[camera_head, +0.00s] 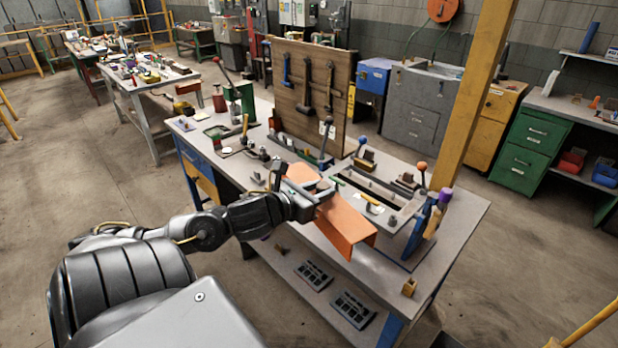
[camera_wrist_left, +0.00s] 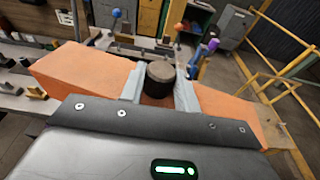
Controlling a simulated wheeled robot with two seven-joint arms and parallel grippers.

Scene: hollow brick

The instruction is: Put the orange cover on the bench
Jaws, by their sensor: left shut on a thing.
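The orange cover (camera_head: 346,225) is an angled orange sheet at the front edge of the bench (camera_head: 452,226) in the head view. My left gripper (camera_head: 322,190) is shut on the orange cover near its middle. In the left wrist view, the orange cover (camera_wrist_left: 85,75) spreads to both sides of the fingers (camera_wrist_left: 160,88), with a dark round knob between them. The cover's right part overhangs the bench front; whether its underside touches the bench top is hidden. My right gripper is not in view.
A fixture with levers and knobs (camera_head: 375,190) stands on the bench right behind the cover. A wooden tool board (camera_head: 308,92) and green press (camera_head: 240,100) stand farther back. A small yellow block (camera_head: 409,287) sits at the front right corner. Bare bench top shows at the right.

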